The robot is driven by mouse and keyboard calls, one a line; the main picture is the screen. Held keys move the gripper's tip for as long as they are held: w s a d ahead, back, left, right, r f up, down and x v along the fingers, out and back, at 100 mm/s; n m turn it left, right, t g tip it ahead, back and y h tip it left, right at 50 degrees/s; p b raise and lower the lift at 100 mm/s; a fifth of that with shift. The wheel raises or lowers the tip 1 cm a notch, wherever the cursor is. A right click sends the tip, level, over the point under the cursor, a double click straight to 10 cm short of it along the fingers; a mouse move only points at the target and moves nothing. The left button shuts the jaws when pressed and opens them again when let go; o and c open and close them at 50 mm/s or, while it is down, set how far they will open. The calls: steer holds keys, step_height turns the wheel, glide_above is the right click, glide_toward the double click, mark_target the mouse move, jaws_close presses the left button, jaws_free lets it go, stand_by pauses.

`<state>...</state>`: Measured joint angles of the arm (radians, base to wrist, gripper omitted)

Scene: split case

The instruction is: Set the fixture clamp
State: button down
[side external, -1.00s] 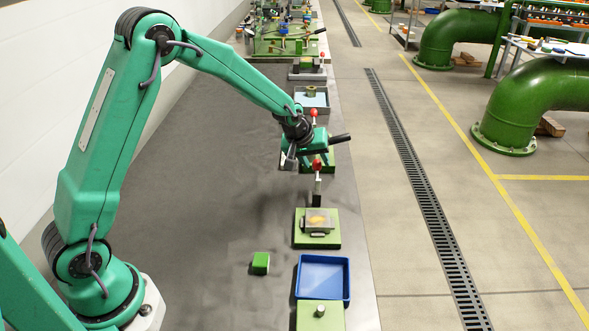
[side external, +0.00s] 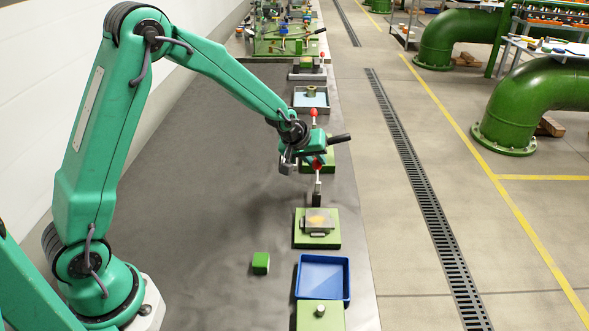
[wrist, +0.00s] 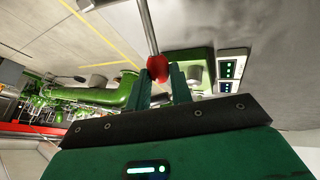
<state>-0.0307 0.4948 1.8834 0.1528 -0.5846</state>
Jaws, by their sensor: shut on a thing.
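The fixture clamp is a lever with a red ball knob (wrist: 158,68) on a thin metal rod. My gripper (wrist: 159,80) is shut on this knob, with one green finger on each side of it in the wrist view. In the side view, my gripper (side external: 315,161) reaches over the bench, and the knob (side external: 317,165) shows at its fingertips. The rod runs from the knob toward a dark block (side external: 317,199). My gripper and wrist hide part of the green base (side external: 307,169) behind them.
A second red knob (side external: 314,112) and a black handle (side external: 340,138) are close behind my gripper. The left bench is clear.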

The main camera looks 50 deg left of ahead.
steer(key=shift+d, duration=0.1)
steer(key=c, duration=1.2)
jaws_free()
steer(key=shift+c, duration=0.2)
steer(key=shift+s+r, duration=0.1)
steer(key=shift+r, duration=0.05)
steer(key=v, duration=0.7)
steer(key=shift+r, duration=0.2)
steer(key=shift+s, duration=0.2)
steer(key=s+r+m, duration=0.3)
steer(key=s+r, duration=0.2)
steer(key=s, duration=0.9)
steer(key=s+d+r+m+g, duration=0.1)
steer(key=s+r+m, duration=0.3)
steer(key=s, duration=1)
steer(key=shift+s+d+r, duration=0.2)
steer(key=shift+s+r, duration=0.2)
steer(key=shift+r, duration=0.1)
